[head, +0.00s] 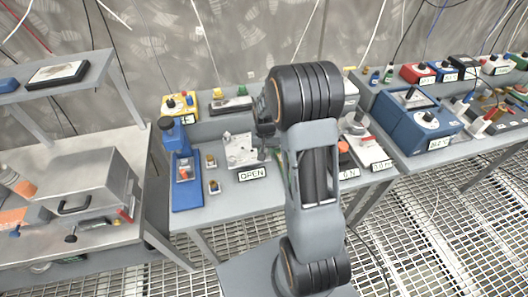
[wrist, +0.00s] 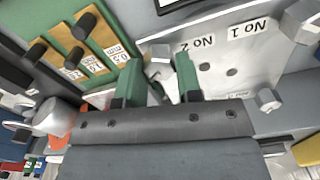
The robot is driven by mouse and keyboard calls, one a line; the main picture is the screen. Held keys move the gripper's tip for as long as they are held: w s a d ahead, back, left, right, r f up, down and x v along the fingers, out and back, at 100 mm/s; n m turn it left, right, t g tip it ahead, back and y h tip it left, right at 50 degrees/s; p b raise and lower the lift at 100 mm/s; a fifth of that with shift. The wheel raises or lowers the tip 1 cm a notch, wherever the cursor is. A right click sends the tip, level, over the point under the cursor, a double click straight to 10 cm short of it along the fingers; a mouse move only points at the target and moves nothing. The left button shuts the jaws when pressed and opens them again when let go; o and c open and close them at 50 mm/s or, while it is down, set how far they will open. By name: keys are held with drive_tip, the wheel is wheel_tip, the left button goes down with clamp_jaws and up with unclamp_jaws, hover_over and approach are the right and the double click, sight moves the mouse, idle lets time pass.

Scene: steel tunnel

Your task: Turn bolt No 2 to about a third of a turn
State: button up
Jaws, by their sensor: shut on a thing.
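In the wrist view, the white plate (wrist: 245,75) carries upside-down labels "No 2" (wrist: 197,46) and "No 1" (wrist: 247,30). A grey hex bolt, bolt No 2 (wrist: 159,54), shows beside the "No 2" label, between the green fingers of my gripper (wrist: 160,70). The gripper is shut on it; the contact itself is partly hidden. Other grey bolts stand on the right, one at the plate's lower part (wrist: 268,98) and one near the "No 1" label (wrist: 300,20). In the head view, the plate (head: 238,150) lies on the middle bench, and my arm hides the fingertips.
A green board with brass strips and black knobs (wrist: 85,28) lies close left of the fingers in the wrist view. In the head view, an "OPEN" sign (head: 252,174) stands before the plate, a blue device (head: 186,180) is to its left, and a blue box (head: 415,118) is at right.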

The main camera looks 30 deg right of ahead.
sight(266, 151)
drive_tip(key=m+b, duration=0.1)
drive_tip(key=m, duration=0.5)
drive_tip(key=shift+b, duration=0.35)
drive_tip(key=m+b, duration=0.1)
drive_tip(key=m, duration=0.5)
drive_tip(key=shift+m, duration=0.3)
drive_tip(key=shift+r+m, duration=0.1)
drive_tip(key=shift+m, duration=0.2)
drive_tip(key=o, duration=0.9)
drive_tip(key=shift+o, duration=0.2)
wheel_tip(266, 151, up, 14)
drive_tip(key=shift+b, duration=0.3)
